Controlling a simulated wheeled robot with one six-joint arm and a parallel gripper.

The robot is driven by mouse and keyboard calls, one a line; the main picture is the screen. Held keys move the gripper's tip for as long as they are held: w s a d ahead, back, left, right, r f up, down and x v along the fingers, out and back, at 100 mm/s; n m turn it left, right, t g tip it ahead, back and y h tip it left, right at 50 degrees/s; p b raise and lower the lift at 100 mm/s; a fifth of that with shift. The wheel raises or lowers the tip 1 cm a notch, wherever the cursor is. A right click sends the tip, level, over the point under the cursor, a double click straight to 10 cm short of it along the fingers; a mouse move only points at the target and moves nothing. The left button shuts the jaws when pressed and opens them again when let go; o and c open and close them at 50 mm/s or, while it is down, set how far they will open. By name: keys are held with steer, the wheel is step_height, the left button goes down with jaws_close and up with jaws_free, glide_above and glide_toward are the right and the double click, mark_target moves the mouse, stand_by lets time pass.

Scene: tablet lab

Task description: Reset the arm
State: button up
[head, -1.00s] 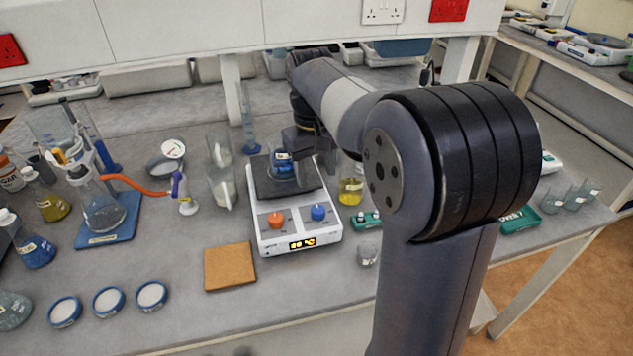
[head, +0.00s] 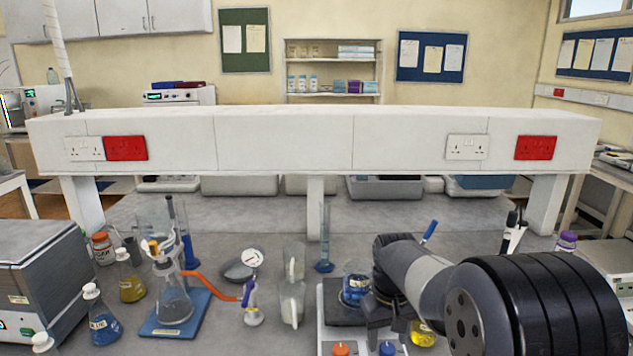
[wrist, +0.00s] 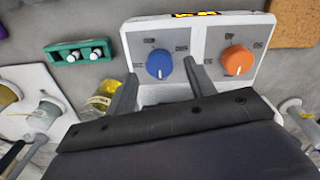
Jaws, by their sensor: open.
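My arm (head: 430,275) reaches in from the lower right in the head view. Beyond the fingers is the front panel of the white hotplate (wrist: 215,45), with a blue knob (wrist: 159,64) and an orange knob (wrist: 238,60). In the head view the gripper end is beside a beaker of blue liquid (head: 354,288) standing on the hotplate; the arm partly hides this area. A dark, flat surface fills the lower wrist view.
A yellow-liquid vessel (head: 422,333) is close to the arm. A white shelf (head: 300,140) spans the bench behind. Bare bench lies beneath it.

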step_height(320, 180, down, 2)
steer(key=shift+f, duration=0.1)
steer(key=shift+r, duration=0.2)
step_height(320, 180, up, 10)
step_height(320, 180, down, 10)
steer(key=shift+f, duration=0.1)
steer(key=shift+f+m, duration=0.1)
steer(key=shift+m, duration=0.2)
steer(key=m+b, duration=0.1)
steer(key=m, duration=0.5)
steer(key=shift+b, duration=0.35)
steer(key=m+b, duration=0.2)
steer(key=m, duration=0.5)
steer(key=shift+d, duration=0.1)
steer(key=shift+w+r, duration=0.1)
steer(key=shift+r, duration=1.05)
